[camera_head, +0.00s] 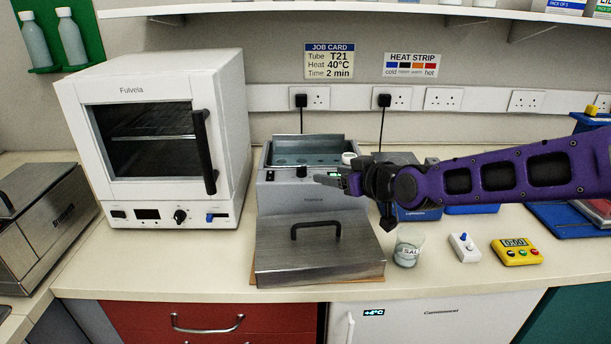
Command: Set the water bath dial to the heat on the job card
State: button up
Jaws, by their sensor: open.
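The job card (329,61) on the back wall reads Tube T21, Heat 40°C, Time 2 min. The water bath (312,195) stands mid-bench with its top open and holes showing in the rack inside. Its dark dial (302,171) is on the front panel, and a small lit display (334,172) beside it is partly hidden by my gripper. My gripper (322,180) is open, reaching in from the right, just right of the dial. I cannot tell whether its tips touch the panel. The dial's setting is too small to read.
A metal lid (318,247) with a black handle lies in front of the bath. A white oven (165,135) stands to the left. A beaker (408,248), a small white switch box (464,247) and a yellow timer (516,252) stand to the right. A heat strip chart (411,66) hangs above.

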aim_at(302, 170)
jog(key=b+x, duration=0.4)
jog(key=x, duration=0.8)
jog(key=shift+w+a, duration=0.2)
jog(key=shift+w, duration=0.05)
grip_shut()
